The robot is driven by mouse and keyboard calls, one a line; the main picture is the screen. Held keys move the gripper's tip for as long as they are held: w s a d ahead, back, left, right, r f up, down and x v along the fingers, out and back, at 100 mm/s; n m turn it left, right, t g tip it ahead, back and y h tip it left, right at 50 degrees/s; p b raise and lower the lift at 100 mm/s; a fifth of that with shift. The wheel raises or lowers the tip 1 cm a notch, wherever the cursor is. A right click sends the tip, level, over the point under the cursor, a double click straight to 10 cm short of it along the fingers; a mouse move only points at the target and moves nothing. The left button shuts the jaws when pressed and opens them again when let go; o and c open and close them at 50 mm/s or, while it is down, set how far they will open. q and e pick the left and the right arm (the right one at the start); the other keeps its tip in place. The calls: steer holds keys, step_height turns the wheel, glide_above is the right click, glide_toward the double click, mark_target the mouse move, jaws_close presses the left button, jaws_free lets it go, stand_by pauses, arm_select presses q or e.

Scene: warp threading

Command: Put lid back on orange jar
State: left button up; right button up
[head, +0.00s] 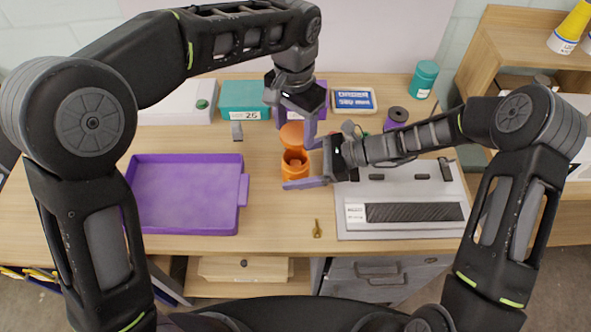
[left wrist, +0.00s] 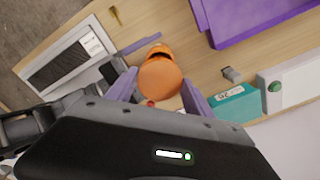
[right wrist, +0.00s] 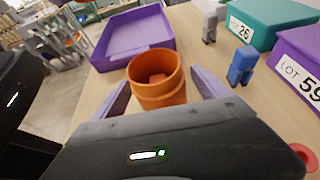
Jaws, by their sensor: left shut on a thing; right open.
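The orange jar (head: 294,168) stands upright and open on the table. The right wrist view shows its open mouth (right wrist: 155,66) with something orange inside. The orange lid (head: 291,134) is held in my left gripper (head: 300,132), just behind the jar's mouth in the head view. In the left wrist view the lid (left wrist: 160,80) lies between the fingers and partly hides the jar (left wrist: 160,50). My right gripper (head: 308,167) is open, with its fingers on either side of the jar; the right wrist view shows the jar between them (right wrist: 162,95).
A purple tray (head: 185,231) lies left of the jar. A grey-white panel box (head: 400,228) stands to the right. A teal box (head: 240,98), a blue-labelled box (head: 354,100) and a teal jar (head: 424,78) stand behind. A small brass-coloured piece (head: 317,229) lies in front. A blue figure (right wrist: 241,64) stands near the jar.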

steer(key=shift+c, duration=0.6)
jaws_close()
stand_by(0.3)
